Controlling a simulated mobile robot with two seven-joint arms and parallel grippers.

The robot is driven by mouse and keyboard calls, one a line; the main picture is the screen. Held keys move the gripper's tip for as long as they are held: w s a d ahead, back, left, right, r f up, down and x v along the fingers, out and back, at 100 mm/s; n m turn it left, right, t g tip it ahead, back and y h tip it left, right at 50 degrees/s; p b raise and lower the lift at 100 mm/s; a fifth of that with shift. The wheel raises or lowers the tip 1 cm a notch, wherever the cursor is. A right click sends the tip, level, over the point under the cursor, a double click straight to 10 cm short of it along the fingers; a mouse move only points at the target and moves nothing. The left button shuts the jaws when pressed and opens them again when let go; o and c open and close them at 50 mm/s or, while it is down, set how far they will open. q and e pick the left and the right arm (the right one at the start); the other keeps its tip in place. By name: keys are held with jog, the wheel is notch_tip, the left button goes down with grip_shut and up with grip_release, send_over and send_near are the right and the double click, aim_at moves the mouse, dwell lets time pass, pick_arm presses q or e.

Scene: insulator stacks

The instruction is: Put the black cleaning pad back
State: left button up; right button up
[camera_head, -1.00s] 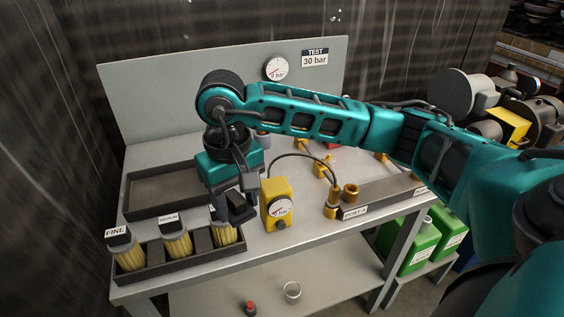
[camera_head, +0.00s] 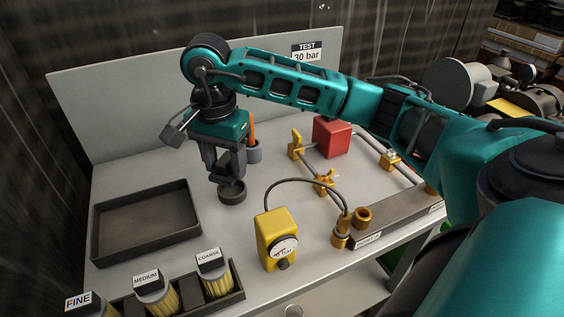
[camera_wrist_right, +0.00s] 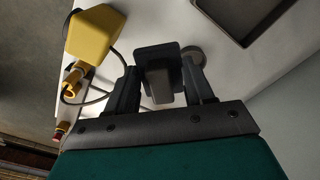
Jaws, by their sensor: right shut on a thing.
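My right gripper (camera_head: 226,178) points down over the back left part of the bench. In the right wrist view its fingers (camera_wrist_right: 160,85) are shut on a dark block with a wider flat end, which looks like the black cleaning pad (camera_wrist_right: 155,54). In the head view the pad is mostly hidden between the fingers. A short round dark holder or puck (camera_head: 232,193) is just below the fingertips; it also shows beyond the fingers in the right wrist view (camera_wrist_right: 194,54). I cannot tell whether the pad touches it. My left gripper is out of view.
An empty dark tray (camera_head: 147,222) lies left. A rack (camera_head: 238,292) of labelled brushes is at the front left. A yellow gauge pump (camera_head: 275,238) with a hose stands to the right. A cup with an orange-handled tool (camera_head: 253,152) and a red block (camera_head: 331,137) stand behind.

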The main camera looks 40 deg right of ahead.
jog(key=m, duration=0.2)
jog(key=d+m, duration=0.1)
jog(key=m, duration=0.1)
jog(key=w+d+m, duration=0.1)
jog(key=m, duration=0.1)
jog(key=shift+w+d+r, duration=0.1)
jog(key=shift+d, duration=0.15)
jog(key=d+m, duration=0.2)
jog(key=m, duration=0.4)
jog(key=m+b, duration=0.7)
jog(key=m, duration=2.6)
send_over(284, 187)
notch_tip(284, 187, down, 13)
jog(key=shift+f, duration=0.1)
notch_tip(284, 187, down, 4)
jog(key=shift+f+b, duration=0.2)
jog(key=shift+b, duration=0.3)
jog(key=shift+f, duration=0.3)
